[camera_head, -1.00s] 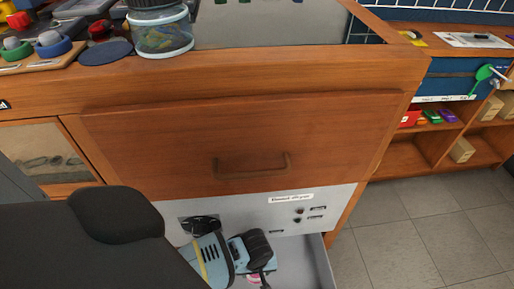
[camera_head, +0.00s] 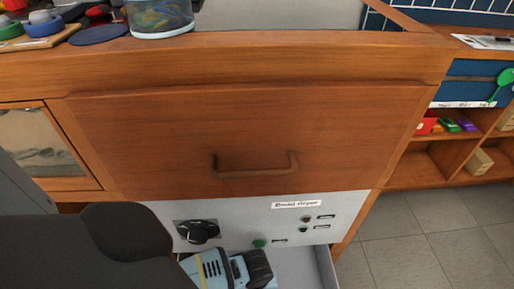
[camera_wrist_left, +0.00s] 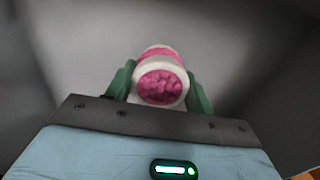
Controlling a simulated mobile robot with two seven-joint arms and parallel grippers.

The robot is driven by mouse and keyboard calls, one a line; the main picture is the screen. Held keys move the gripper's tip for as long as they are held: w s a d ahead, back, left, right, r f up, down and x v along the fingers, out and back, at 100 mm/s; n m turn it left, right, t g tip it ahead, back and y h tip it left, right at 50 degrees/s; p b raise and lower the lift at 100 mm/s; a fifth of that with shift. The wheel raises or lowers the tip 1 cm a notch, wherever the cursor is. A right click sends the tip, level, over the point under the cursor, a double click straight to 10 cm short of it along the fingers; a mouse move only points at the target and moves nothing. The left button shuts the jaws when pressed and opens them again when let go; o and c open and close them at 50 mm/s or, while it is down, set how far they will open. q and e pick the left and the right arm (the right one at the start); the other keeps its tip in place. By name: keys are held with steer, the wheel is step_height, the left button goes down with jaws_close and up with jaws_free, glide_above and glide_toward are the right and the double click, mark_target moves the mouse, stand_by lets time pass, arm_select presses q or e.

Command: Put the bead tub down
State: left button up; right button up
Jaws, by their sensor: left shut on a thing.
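The bead tub (camera_wrist_left: 160,86) is a small white-rimmed tub showing pink beads in the left wrist view. My left gripper (camera_wrist_left: 160,92) is shut on it, one green finger on each side. In the head view my left gripper (camera_head: 240,271) is low in the picture, at the open grey drawer (camera_head: 302,268) under the panel labelled "Bead dryer" (camera_head: 293,204). The tub is out of sight there. Grey walls surround the tub in the wrist view; whether it touches the drawer floor I cannot tell. My right gripper is not in view.
The dryer panel has a black knob (camera_head: 197,231) and a green button (camera_head: 259,243) close to my left gripper. A wooden drawer front with a handle (camera_head: 254,172) is above. A clear jar (camera_head: 160,17) stands on the bench top. Shelves (camera_head: 433,164) are at right.

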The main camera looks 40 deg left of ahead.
arm_select(q)
step_height(320, 180, down, 4)
steer(key=shift+r+b, duration=0.1)
steer(key=shift+b, duration=1)
steer(key=shift+r, duration=0.1)
steer(key=o, duration=1)
steer(key=shift+f, duration=0.2)
